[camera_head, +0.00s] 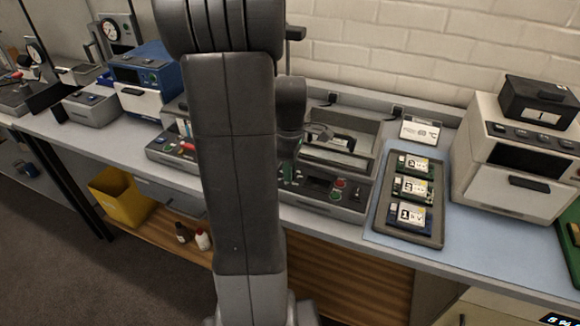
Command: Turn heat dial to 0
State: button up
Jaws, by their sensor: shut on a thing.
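My arm stands upright across the middle of the view and bends down at its far side. My gripper (288,172) is small and partly hidden at the left part of the front panel of the grey sealing machine (343,192). It is shut at the panel, on what looks like the heat dial. The dial itself is hidden by the gripper and arm, so its setting cannot be read. The machine's top tray (340,155) is open.
Right of the machine, a grey tray (436,238) holds several numbered packs. A white oven-like unit (520,165) carries a black box (538,101). A label stand (420,131) is behind. Left are a blue machine (145,72) and a yellow bin (120,196).

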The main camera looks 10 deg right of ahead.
jog(key=shift+n, duration=0.6)
jog(key=o, duration=1)
jog(key=shift+r, duration=0.1)
notch_tip(320, 180, up, 14)
jog(key=shift+f, duration=0.25)
